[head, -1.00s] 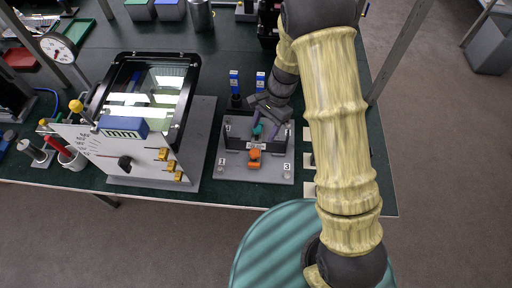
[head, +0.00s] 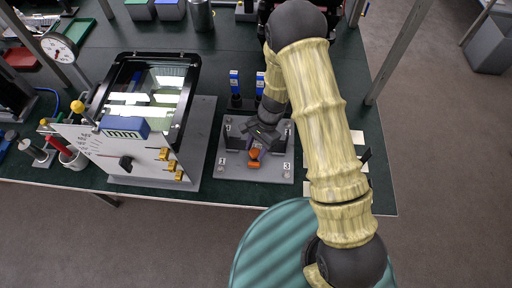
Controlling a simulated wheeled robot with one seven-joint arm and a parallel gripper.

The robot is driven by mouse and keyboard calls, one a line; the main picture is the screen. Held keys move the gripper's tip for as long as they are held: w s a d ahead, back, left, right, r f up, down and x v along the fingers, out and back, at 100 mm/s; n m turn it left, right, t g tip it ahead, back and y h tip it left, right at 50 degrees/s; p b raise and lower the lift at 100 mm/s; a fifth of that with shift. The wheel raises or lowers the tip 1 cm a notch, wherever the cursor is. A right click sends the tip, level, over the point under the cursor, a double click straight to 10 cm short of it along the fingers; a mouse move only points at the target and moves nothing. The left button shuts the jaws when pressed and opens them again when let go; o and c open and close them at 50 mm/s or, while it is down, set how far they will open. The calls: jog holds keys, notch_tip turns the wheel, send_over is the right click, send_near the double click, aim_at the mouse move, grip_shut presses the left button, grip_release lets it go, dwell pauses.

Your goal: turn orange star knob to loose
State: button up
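The orange star knob (head: 254,154) is near the front middle of a grey fixture plate (head: 230,172) with numbered corners. More orange shows just below it, at the front of the fixture. My gripper (head: 257,145) points down over the fixture, just behind the knob in the picture. Its fingertips are small and dark against the fixture, so I cannot tell how far apart they are or whether they touch the knob. The teal part seen earlier behind the knob is hidden by my gripper.
A panel with a black knob and brass fittings (head: 125,163) and a raised glass-lidded frame (head: 145,95) stand to the left. Two blue-tagged posts (head: 235,85) stand just behind the fixture. My arm covers the table to the right. A metal upright (head: 395,60) rises at the table's right edge.

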jog(key=c, duration=0.6)
jog(key=shift+n, duration=0.4)
jog(key=n, duration=0.1)
jog(key=n+h+p, duration=0.1)
jog(key=n, duration=0.1)
jog(key=shift+w+a+r+g, duration=0.1)
jog(key=shift+w+a+g, duration=0.05)
jog(key=shift+g, duration=0.25)
jog(key=n+h, duration=0.2)
jog(key=n, duration=0.2)
jog(key=shift+a+n, duration=0.1)
jog(key=shift+n, duration=0.2)
jog(key=n+h, duration=0.1)
jog(key=n, duration=0.3)
jog(key=shift+a+n+h, duration=0.15)
jog(key=shift+n+h, duration=0.15)
jog(key=shift+h, duration=0.1)
jog(key=n, duration=0.2)
jog(key=n+t+h, duration=0.1)
jog(key=n, duration=0.2)
jog(key=shift+h+b, duration=0.3)
jog(key=shift+b, duration=0.1)
jog(key=shift+n, duration=0.3)
